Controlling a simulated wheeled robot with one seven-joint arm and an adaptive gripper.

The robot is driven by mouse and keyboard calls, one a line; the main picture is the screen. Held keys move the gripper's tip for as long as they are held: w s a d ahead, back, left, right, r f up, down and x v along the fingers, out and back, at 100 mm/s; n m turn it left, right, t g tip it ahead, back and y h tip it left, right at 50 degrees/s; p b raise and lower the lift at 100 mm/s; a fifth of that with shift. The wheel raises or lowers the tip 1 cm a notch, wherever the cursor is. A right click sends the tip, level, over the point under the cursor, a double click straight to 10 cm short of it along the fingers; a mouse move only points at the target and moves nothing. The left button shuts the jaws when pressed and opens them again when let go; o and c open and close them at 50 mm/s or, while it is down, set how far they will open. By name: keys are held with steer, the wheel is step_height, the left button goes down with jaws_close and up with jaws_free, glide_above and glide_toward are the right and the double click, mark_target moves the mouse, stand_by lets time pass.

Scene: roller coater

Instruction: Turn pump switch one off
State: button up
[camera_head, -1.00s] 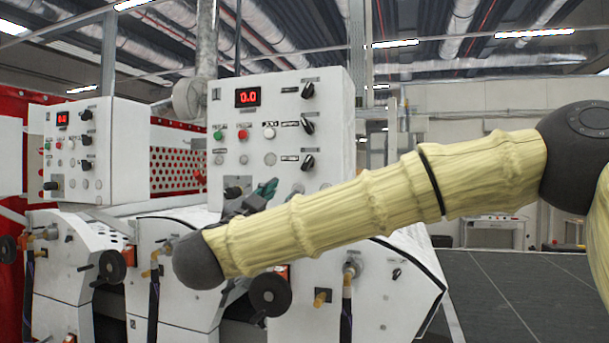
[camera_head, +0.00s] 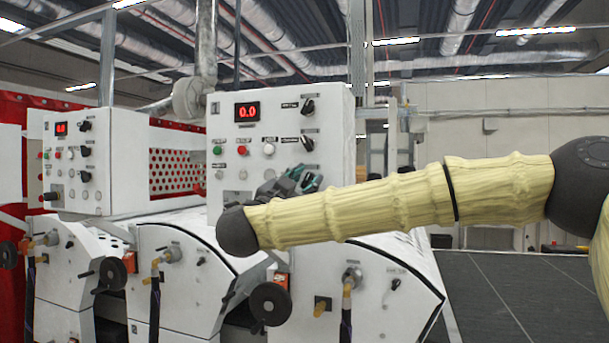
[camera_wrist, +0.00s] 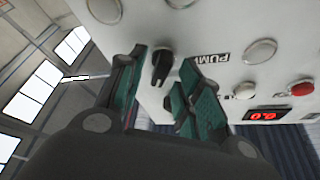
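A black rotary switch (camera_wrist: 162,65) stands out from the white control panel (camera_wrist: 225,72) in the wrist view, beside a label (camera_wrist: 212,58) that partly reads "PUM". My gripper (camera_wrist: 164,56) is open, with its green-padded fingers on either side of this switch. I cannot tell whether the pads touch it. In the head view my gripper (camera_head: 295,182) is at the lower part of the nearer white panel (camera_head: 340,120) and hides the lower switch there. Two other black switches, an upper one (camera_head: 308,106) and a middle one (camera_head: 307,143), stay visible above it.
The panel has a red 0.0 display (camera_head: 247,112), a green button (camera_head: 217,149), a red button (camera_head: 242,150) and a white button (camera_head: 268,150). A second panel (camera_head: 115,150) stands at left. A black handwheel (camera_head: 270,304) is below my arm.

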steer(key=shift+w+d, duration=0.15)
steer(key=shift+w, duration=0.1)
steer(key=shift+c, duration=0.4)
jaws_close()
